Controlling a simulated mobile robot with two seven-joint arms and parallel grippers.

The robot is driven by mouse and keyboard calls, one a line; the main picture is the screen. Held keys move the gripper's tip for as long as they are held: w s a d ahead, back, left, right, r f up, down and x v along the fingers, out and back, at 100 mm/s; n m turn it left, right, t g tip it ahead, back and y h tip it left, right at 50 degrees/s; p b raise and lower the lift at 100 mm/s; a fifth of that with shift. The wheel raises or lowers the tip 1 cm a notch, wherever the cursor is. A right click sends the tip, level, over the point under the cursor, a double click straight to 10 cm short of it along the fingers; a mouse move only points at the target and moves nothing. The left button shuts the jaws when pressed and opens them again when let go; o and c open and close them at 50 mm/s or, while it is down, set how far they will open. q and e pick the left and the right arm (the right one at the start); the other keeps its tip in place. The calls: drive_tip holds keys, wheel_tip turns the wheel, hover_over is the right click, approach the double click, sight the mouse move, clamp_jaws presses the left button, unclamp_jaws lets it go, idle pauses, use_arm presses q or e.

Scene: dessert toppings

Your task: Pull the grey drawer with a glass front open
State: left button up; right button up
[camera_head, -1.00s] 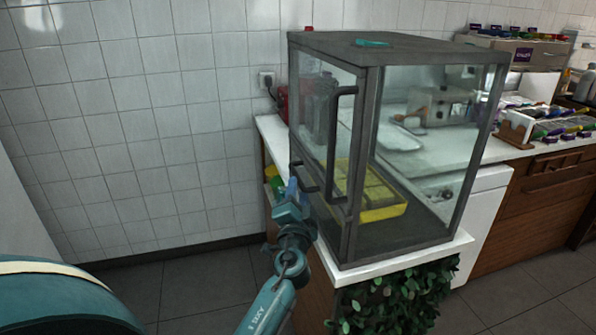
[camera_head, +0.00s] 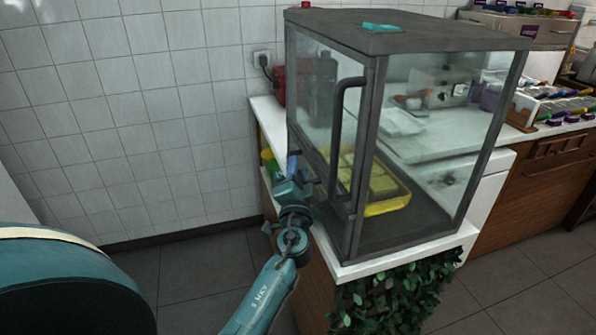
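A grey-framed case with glass sides (camera_head: 368,150) stands on a white counter corner. A long dark upright handle (camera_head: 338,135) is on its front frame. A yellow tray (camera_head: 388,206) with several square pieces lies inside, seen through the glass. I cannot make out a separate drawer edge; the front lies at a steep angle. My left gripper (camera_head: 293,163) is at the low front left of the case, near a small dark bar there. It is too small and edge-on to tell whether its fingers are open or touching anything. My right gripper is not in view.
Leafy greenery (camera_head: 398,300) hangs below the counter's white edge (camera_head: 400,252). A red appliance (camera_head: 280,87) stands behind the case by the tiled wall. A small teal item (camera_head: 381,27) lies on the case top. The floor at left is clear.

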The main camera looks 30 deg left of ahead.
use_arm(q)
clamp_jaws()
idle(0.3)
drive_tip(key=shift+a, duration=0.1)
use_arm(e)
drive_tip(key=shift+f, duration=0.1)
